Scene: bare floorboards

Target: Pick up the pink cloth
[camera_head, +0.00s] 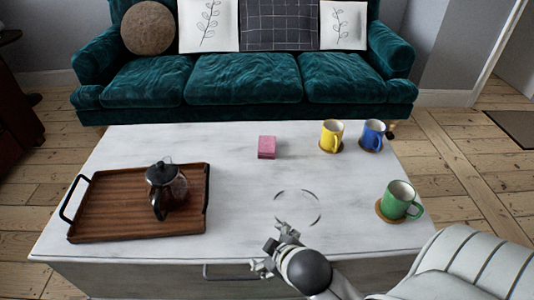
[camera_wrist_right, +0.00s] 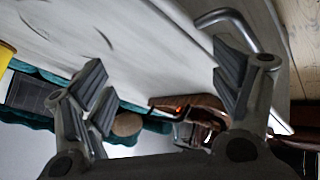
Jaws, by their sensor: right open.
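The pink cloth (camera_head: 267,147) is a small folded block on the white table (camera_head: 240,180), toward its far edge and near the middle. My right gripper (camera_head: 270,246) is over the near edge of the table, well apart from the cloth on the near side. Its two fingers are spread in the right wrist view (camera_wrist_right: 162,72), with nothing between them. I cannot make out the cloth in the right wrist view. My left gripper is in neither view.
A wooden tray (camera_head: 98,204) with a coffee pot (camera_head: 165,188) is at the left. A yellow mug (camera_head: 330,136), a blue mug (camera_head: 373,133) and a green mug (camera_head: 396,200) stand on coasters at the right. A green sofa (camera_head: 240,80) is behind. The table around the cloth is clear.

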